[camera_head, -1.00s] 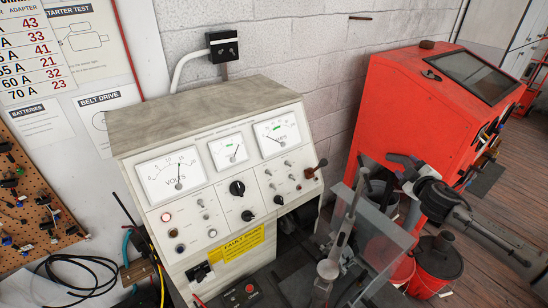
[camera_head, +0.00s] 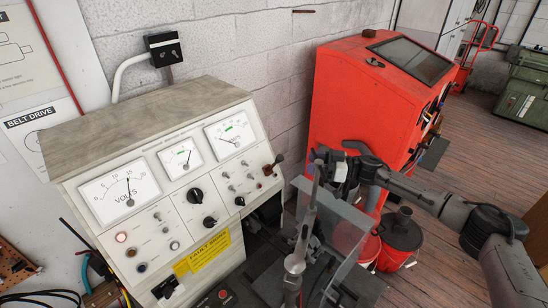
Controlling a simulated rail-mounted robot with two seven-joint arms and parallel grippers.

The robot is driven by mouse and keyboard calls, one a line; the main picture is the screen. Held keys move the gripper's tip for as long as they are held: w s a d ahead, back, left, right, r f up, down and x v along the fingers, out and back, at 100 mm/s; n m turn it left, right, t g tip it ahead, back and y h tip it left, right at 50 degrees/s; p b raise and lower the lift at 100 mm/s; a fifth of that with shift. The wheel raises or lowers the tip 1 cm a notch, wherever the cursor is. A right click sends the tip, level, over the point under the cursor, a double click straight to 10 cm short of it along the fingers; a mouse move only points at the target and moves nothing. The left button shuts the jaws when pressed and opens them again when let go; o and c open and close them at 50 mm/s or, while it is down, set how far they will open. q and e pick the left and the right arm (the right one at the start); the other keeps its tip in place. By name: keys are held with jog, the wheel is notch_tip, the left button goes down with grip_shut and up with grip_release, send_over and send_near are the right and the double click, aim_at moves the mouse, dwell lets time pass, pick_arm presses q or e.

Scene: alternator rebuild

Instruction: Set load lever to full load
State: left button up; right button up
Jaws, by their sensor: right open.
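The test bench (camera_head: 150,110) has a pale control panel with three dial gauges, knobs and toggle switches. A short lever with a dark knob (camera_head: 279,158) stands at the panel's right edge, tilted up and to the right; it looks like the load lever. My right gripper (camera_head: 322,162) is to the right of this lever, apart from it, open and apparently empty. It reaches in from the right, partly behind an upright metal clamp handle (camera_head: 310,205). My left gripper is out of view.
A clear guard (camera_head: 342,228) stands below my right gripper, beside the clamp. A red cabinet (camera_head: 345,95) and a red bucket (camera_head: 400,235) are behind my right arm. A yellow sign (camera_head: 202,252) is on the bench front. Open floor lies at the right.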

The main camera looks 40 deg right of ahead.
aim_at(279, 158)
jog(key=p+x, duration=0.2)
jog(key=x, duration=0.9)
jog(key=shift+w, duration=0.1)
jog(key=shift+p+x, duration=0.35)
jog(key=shift+x, duration=0.4)
grip_shut()
